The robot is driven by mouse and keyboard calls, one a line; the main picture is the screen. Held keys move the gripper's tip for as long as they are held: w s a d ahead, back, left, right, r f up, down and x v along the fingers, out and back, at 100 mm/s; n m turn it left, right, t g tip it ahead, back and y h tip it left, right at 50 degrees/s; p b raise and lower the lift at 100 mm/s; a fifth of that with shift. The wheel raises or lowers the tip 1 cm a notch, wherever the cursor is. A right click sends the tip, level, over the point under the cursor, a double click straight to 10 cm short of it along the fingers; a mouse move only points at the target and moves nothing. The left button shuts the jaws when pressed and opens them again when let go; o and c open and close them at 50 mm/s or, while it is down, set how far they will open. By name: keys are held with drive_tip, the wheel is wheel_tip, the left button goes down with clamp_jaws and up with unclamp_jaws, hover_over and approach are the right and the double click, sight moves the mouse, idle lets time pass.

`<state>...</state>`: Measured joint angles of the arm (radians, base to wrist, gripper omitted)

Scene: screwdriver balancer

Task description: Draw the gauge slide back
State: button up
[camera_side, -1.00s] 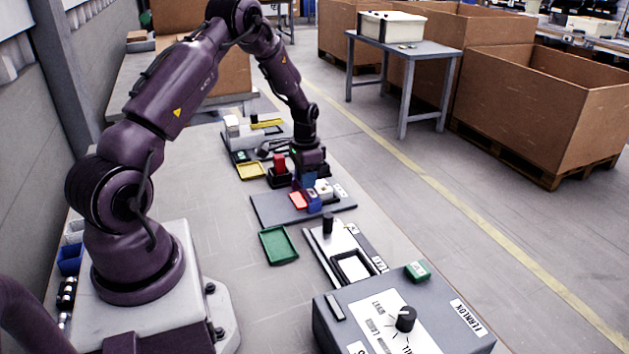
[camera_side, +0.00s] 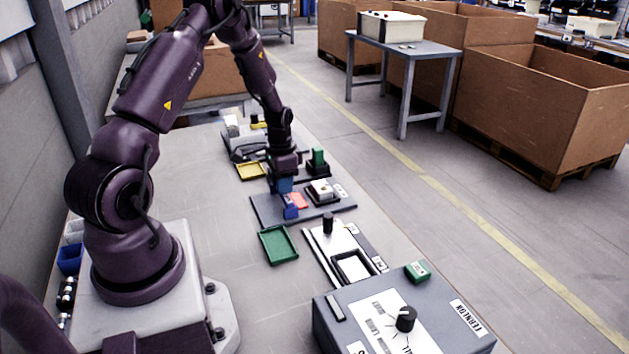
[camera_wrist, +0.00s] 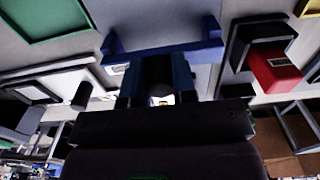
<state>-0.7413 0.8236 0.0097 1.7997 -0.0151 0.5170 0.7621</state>
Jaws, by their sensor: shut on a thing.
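The gauge slide is a blue U-shaped jaw (camera_side: 291,206) on a grey plate (camera_side: 264,212). It also shows in the wrist view (camera_wrist: 160,47), with a dark upright knob (camera_wrist: 155,75) in front of it. My gripper (camera_side: 285,186) is over the slide, its blue-tipped fingers (camera_wrist: 157,90) shut around the knob. The fingertips are partly hidden in the side view.
A green tray (camera_side: 279,245) lies in front of the plate. A white slide plate with a black knob (camera_side: 328,222) is front right. A green block (camera_side: 317,158) stands behind; a red block (camera_wrist: 275,70) shows in the wrist view. The grey dial box (camera_side: 340,318) is nearest.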

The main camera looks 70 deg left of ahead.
drive_tip(key=shift+s+f, duration=0.2)
drive_tip(key=shift+s, duration=1.5)
drive_tip(key=o, duration=1)
drive_tip(key=shift+w+d, duration=0.1)
drive_tip(key=shift+d, duration=0.05)
drive_tip(key=shift+w+d, duration=0.1)
drive_tip(key=shift+r, duration=0.2)
wheel_tip(320, 180, up, 7)
drive_tip(key=shift+a, duration=0.25)
